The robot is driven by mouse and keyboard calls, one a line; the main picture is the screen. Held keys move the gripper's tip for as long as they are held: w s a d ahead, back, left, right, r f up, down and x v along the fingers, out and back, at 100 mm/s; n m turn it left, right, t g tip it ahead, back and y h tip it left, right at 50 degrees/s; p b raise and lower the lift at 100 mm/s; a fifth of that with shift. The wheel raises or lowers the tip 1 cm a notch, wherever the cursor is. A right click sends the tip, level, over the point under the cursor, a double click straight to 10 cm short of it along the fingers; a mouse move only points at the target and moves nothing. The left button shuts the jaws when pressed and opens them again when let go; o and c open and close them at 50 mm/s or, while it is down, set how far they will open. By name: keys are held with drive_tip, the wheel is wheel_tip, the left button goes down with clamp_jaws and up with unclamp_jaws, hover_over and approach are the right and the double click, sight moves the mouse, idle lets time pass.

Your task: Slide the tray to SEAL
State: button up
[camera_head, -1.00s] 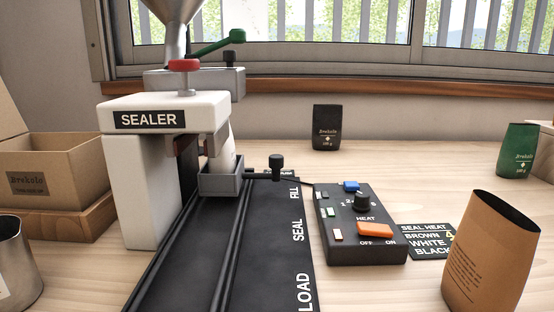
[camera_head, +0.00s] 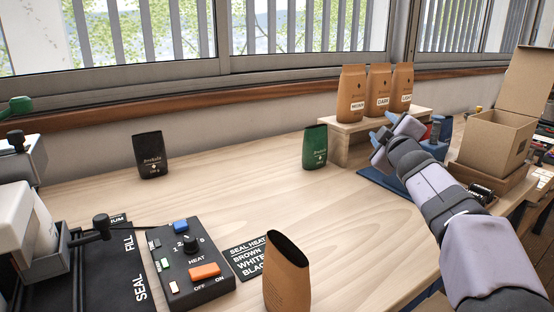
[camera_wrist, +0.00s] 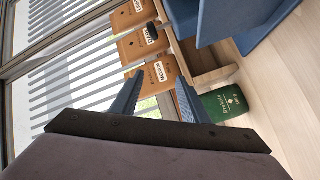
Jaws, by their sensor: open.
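The grey tray (camera_head: 52,259) sits on the black rail board (camera_head: 75,290) at the far left of the head view, under the white sealer (camera_head: 18,225). A black-knobbed handle (camera_head: 103,226) sticks out from its right. My gripper (camera_head: 385,142) is open and empty at the right, far from the tray, by the shelf with brown bags. In the wrist view my open fingers (camera_wrist: 157,100) point toward those bags.
A heat control box (camera_head: 190,262), a label card (camera_head: 250,256) and an open brown bag (camera_head: 287,275) stand right of the board. A black bag (camera_head: 149,155) and green bag (camera_head: 314,147) stand behind. The wooden shelf (camera_head: 350,134) and a cardboard box (camera_head: 492,140) are right. Mid-table is clear.

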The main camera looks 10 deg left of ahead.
drive_tip(key=s+a+f+g+y+p, duration=0.1)
drive_tip(key=s+a+g+y+p, duration=0.3)
drive_tip(key=a, duration=0.8)
drive_tip(key=s+a+f+y+p, duration=0.1)
drive_tip(key=s+a+p, duration=0.5)
drive_tip(key=a, duration=0.6)
drive_tip(key=s+a+f+g+y+p, duration=0.1)
drive_tip(key=s+a+y+p, duration=0.3)
drive_tip(key=a, duration=0.7)
drive_tip(key=m+g+p, duration=0.2)
drive_tip(key=g+p, duration=0.2)
drive_tip(key=p, duration=1.5)
approach(100, 219)
drive_tip(key=shift+x, duration=4.35)
clamp_jaws()
